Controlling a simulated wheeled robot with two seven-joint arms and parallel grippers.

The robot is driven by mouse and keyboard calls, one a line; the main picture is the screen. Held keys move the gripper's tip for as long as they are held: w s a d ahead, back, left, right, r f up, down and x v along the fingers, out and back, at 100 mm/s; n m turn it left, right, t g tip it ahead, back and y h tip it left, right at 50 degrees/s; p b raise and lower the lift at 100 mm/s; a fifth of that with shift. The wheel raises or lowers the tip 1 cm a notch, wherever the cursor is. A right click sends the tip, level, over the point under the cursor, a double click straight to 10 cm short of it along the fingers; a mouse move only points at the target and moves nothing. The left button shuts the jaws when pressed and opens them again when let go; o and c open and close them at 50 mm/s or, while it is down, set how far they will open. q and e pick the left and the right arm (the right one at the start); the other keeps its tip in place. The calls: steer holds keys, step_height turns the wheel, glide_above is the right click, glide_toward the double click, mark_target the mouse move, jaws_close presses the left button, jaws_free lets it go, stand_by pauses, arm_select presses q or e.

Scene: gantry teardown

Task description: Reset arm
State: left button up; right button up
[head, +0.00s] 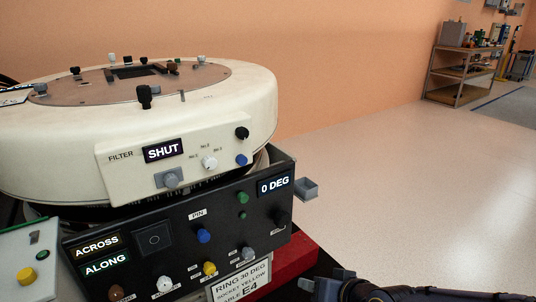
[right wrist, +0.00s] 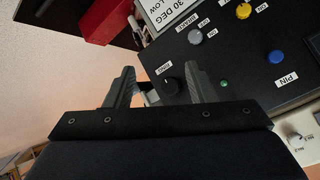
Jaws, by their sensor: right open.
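My right gripper (head: 322,287) shows at the bottom of the head view, in front of the black control panel's lower right corner. In the right wrist view its two fingers (right wrist: 161,85) are apart, with nothing held between them. A black knob (right wrist: 169,87) on the panel shows beyond the gap between the fingers; I cannot tell how far off it is. In the head view the black panel (head: 150,262) carries lit ACROSS, ALONG and 0 DEG displays. My left gripper is not in view.
Blue, yellow and green knobs stick out of the panel. A red block (head: 296,257) lies beside its lower right edge. A small grey tray (head: 306,188) juts out at right. A pale button box (head: 25,265) stands at left. The floor at right is clear up to a shelf (head: 462,72).

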steer(key=s+d+r+m+g, duration=0.1)
steer(key=s+d, duration=0.2)
steer(key=s, duration=0.3)
steer(key=s+d+r+g+h, duration=0.1)
steer(key=s+d, duration=0.2)
steer(key=s, duration=0.3)
steer(key=s+d+r+m+g, duration=0.1)
steer(key=s+d+r, duration=0.1)
steer(key=s+d, duration=0.35)
step_height(320, 180, up, 31)
steer(key=a+p, duration=0.2)
steer(key=p, duration=2.9)
steer(key=shift+s+n+p, duration=0.3)
steer(key=shift+s+p, duration=0.1)
steer(key=shift+s, duration=0.05)
steer(key=shift+r, duration=0.1)
